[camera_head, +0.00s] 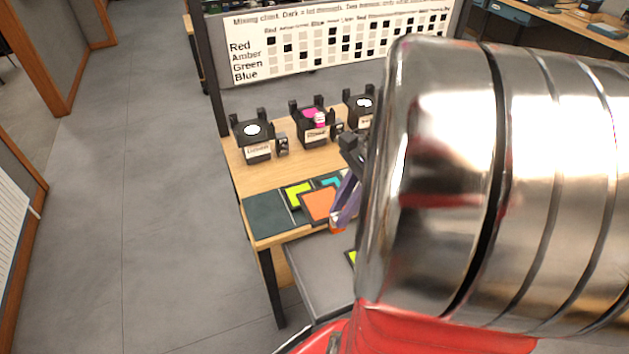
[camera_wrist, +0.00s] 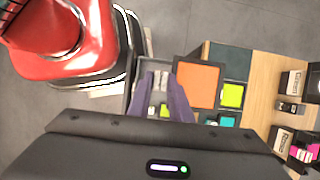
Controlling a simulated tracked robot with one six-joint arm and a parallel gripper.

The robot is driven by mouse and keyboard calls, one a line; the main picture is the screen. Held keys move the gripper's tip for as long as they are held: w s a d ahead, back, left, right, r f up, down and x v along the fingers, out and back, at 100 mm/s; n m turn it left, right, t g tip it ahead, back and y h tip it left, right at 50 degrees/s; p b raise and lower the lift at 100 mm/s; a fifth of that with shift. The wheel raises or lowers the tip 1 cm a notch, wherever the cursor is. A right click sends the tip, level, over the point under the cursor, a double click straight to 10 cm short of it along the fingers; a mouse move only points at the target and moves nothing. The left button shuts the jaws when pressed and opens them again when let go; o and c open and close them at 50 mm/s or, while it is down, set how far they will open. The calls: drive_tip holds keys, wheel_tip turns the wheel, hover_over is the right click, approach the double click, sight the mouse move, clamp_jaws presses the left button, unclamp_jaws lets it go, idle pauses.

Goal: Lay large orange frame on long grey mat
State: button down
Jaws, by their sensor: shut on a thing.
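The large orange frame (camera_head: 319,204) has an orange sheet in a dark border. It also shows in the wrist view (camera_wrist: 198,85), right of my fingers. My gripper (camera_head: 340,218) is shut on it at its near side; the exact contact is hard to see. The purple fingers show in the wrist view (camera_wrist: 166,84). A dark grey-green mat (camera_head: 266,216) lies bare at the table's left end and seems to be the long grey mat. It also shows in the wrist view (camera_wrist: 230,59). The frame overlaps the area just right of it; whether it touches anything below is unclear.
A yellow-green frame (camera_head: 298,192) and a cyan frame (camera_head: 331,182) lie behind the orange one. Several black lamps, one at the left (camera_head: 253,137), stand along the table's back. A grey surface (camera_head: 318,268) lies lower in front. My arm hides the table's right part.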

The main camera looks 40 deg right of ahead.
sight(305, 205)
drive_tip(key=shift+w+n, duration=0.3)
drive_tip(key=shift+w, duration=0.25)
drive_tip(key=w+n, duration=0.2)
drive_tip(key=w+n+g, duration=0.1)
drive_tip(key=w+n, duration=0.1)
drive_tip(key=w, duration=0.1)
drive_tip(key=w+a+f+n+g, duration=0.1)
drive_tip(key=w+n, duration=0.1)
drive_tip(key=w, duration=0.1)
drive_tip(key=shift+w+a, duration=0.1)
drive_tip(key=shift+w, duration=0.15)
drive_tip(key=w+a+f+n+g+h, duration=0.2)
drive_tip(key=w+a+f+n, duration=0.2)
drive_tip(key=w+a+n, duration=0.3)
drive_tip(key=w+a+f+n+g+h, duration=0.1)
drive_tip(key=w+a+f+n+h, duration=0.1)
drive_tip(key=w+a+f+n, duration=0.2)
drive_tip(key=w+a+n, duration=0.3)
drive_tip(key=w+a, duration=0.3)
drive_tip(key=w, duration=0.3)
drive_tip(key=shift+a+f+n+g, duration=0.25)
drive_tip(key=shift+a+n+g, duration=0.05)
drive_tip(key=shift+a+g, duration=0.1)
drive_tip(key=shift+a, duration=0.1)
